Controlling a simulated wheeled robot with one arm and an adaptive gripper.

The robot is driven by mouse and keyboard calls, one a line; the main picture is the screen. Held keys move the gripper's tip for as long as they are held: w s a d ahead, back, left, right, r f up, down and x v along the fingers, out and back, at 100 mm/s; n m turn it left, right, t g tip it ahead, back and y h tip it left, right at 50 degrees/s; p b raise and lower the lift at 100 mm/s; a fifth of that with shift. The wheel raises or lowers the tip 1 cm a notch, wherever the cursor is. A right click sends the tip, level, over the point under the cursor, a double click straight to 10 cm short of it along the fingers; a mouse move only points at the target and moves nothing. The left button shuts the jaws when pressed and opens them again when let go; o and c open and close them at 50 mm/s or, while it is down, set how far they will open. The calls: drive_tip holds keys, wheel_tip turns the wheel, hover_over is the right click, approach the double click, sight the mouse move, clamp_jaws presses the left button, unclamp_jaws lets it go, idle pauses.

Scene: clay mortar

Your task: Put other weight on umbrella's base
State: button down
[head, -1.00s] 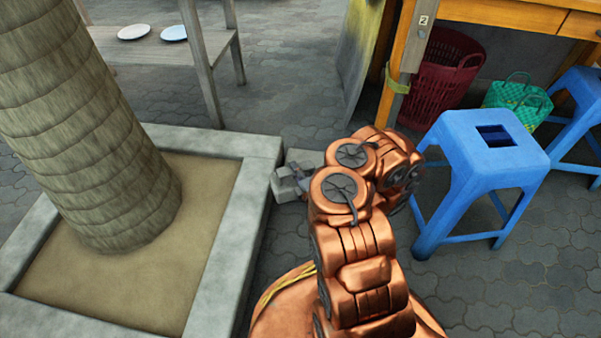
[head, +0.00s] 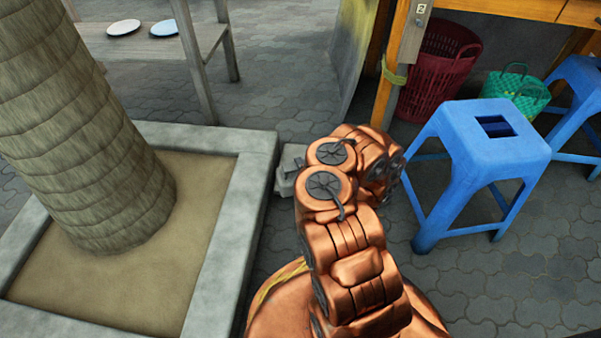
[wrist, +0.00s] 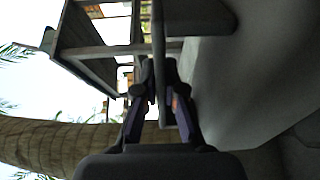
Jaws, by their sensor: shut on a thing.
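My gripper (wrist: 160,75) shows in the wrist view with its two dark fingers close together on a thin dark grey bar (wrist: 158,40). The bar looks like a handle; whether it belongs to a weight I cannot tell. In the head view my copper arm hides my gripper. A pale grey block (head: 289,163) shows left of my wrist, beside the planter's corner, partly covered by my arm. I cannot tell whether it is a weight or the umbrella's base. No umbrella pole can be made out.
A stone planter (head: 212,235) with a thick trunk (head: 85,130) fills the left. A blue stool (head: 485,145) stands right of my arm. Behind it are a red basket (head: 437,70) and a green basket (head: 515,90). Paving is open at the lower right.

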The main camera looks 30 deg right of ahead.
drive_tip(key=w+d+f+b, duration=0.4)
drive_tip(key=w+d+b, duration=0.2)
drive_tip(key=w, duration=0.4)
drive_tip(key=shift+w+b, duration=0.25)
drive_tip(key=shift+b, duration=0.05)
drive_tip(key=shift+f, duration=0.1)
idle(0.4)
drive_tip(key=c, duration=1.3)
unclamp_jaws()
drive_tip(key=shift+f, duration=0.15)
